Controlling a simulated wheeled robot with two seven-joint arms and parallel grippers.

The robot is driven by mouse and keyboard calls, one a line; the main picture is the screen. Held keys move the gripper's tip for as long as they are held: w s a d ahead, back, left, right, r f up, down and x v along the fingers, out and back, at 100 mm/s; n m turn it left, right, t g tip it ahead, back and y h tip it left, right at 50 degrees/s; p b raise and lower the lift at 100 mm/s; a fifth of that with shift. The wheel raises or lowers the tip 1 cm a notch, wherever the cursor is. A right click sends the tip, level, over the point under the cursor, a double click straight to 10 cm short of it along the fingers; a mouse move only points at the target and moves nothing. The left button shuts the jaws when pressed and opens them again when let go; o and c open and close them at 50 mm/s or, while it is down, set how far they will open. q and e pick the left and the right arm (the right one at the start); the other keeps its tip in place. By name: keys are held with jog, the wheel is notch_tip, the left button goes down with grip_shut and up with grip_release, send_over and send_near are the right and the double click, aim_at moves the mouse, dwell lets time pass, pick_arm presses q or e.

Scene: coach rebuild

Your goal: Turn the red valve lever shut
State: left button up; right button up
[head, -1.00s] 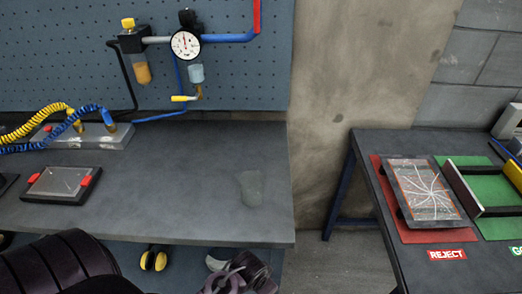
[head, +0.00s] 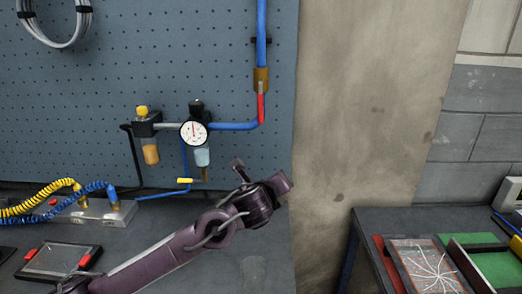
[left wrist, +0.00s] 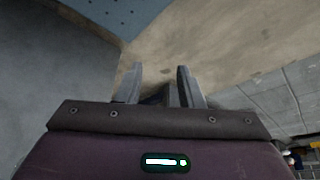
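The red valve lever (head: 261,104) hangs straight down, in line with the blue pipe (head: 261,35), below a brass valve body (head: 261,79) at the right side of the pegboard. My left arm comes in from the lower left in the head view, and its end (head: 268,194) is below the lever and clear of it. In the left wrist view my left gripper (left wrist: 160,86) has its two fingers apart with nothing between them. The lever is not in that view. My right gripper is not in view.
A gauge (head: 194,133) and filter bowls are left of the lever, joined by a blue pipe. The bench (head: 160,232) below bears a grey manifold (head: 95,213) with coiled hoses and a tablet (head: 58,261). Another table (head: 375,222) with trays stands right. Space before the lever looks clear.

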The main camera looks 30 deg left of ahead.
aim_at(260, 105)
pick_arm(q)
jog(key=w+a+r+m+t+y, duration=0.15)
jog(key=a+r+m, duration=0.25)
jog(key=r, duration=0.4)
jog(key=w+a+r+m+t+y, duration=0.1)
jog(key=a+r+m+t, duration=0.2)
jog(key=r, duration=0.5)
jog(key=shift+g, duration=0.55)
jog(key=p+x, duration=0.1)
jog(key=x, duration=0.1)
jog(key=p+x, duration=0.1)
jog(key=x, duration=0.2)
jog(key=a+r+p+x, duration=0.1)
jog(key=x, duration=0.1)
jog(key=shift+a, duration=0.1)
jog(key=shift+w+a+f+p, duration=0.2)
jog(key=shift+w+p, duration=0.1)
jog(key=shift+w, duration=0.1)
grip_shut()
